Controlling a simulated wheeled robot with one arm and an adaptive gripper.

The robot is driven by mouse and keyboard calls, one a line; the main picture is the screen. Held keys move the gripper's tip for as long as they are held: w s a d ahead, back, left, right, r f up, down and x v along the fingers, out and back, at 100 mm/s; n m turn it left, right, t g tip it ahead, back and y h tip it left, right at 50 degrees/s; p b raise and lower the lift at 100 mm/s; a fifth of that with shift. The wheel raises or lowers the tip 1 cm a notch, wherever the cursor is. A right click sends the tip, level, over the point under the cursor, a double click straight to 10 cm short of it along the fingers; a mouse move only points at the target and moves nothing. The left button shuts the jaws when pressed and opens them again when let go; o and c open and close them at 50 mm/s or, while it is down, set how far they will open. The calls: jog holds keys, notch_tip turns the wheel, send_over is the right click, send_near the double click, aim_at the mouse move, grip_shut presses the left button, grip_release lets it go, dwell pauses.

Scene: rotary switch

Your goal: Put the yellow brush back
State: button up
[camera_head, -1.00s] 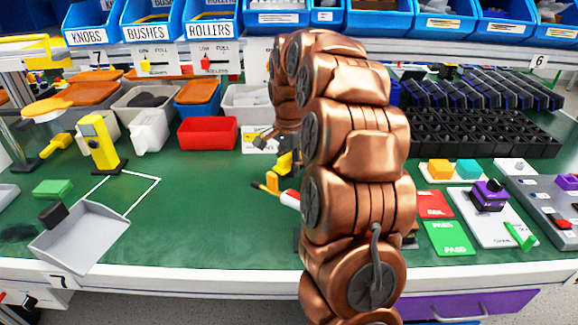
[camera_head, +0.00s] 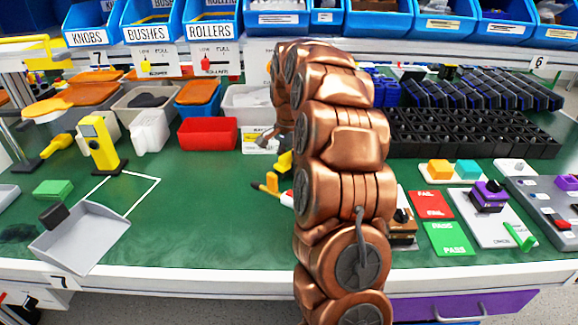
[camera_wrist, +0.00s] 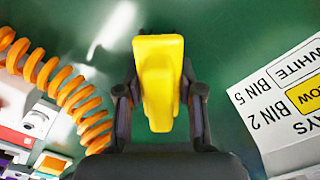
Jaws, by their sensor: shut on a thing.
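In the wrist view, my gripper (camera_wrist: 160,100) is shut on a yellow block-like thing (camera_wrist: 158,70), which looks like the yellow brush's handle seen end-on. Its far end and any bristles are hidden. Green table top lies behind it. In the head view, my copper arm hides most of the gripper. Small yellow parts (camera_head: 285,163) show at the arm's left edge over the middle of the table; I cannot tell whether they belong to the held brush.
A red bin (camera_head: 208,133), a yellow upright device (camera_head: 99,142) and a grey dustpan-like tray (camera_head: 82,238) stand to the left. In the wrist view, an orange coiled cable (camera_wrist: 70,88) is left and a printed bin card (camera_wrist: 285,105) right.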

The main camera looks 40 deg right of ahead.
aim_at(289, 153)
jog(key=shift+f, duration=0.65)
jog(key=shift+f, duration=0.15)
jog(key=o, duration=1.1)
notch_tip(289, 153, up, 12)
jog(key=shift+r, duration=0.2)
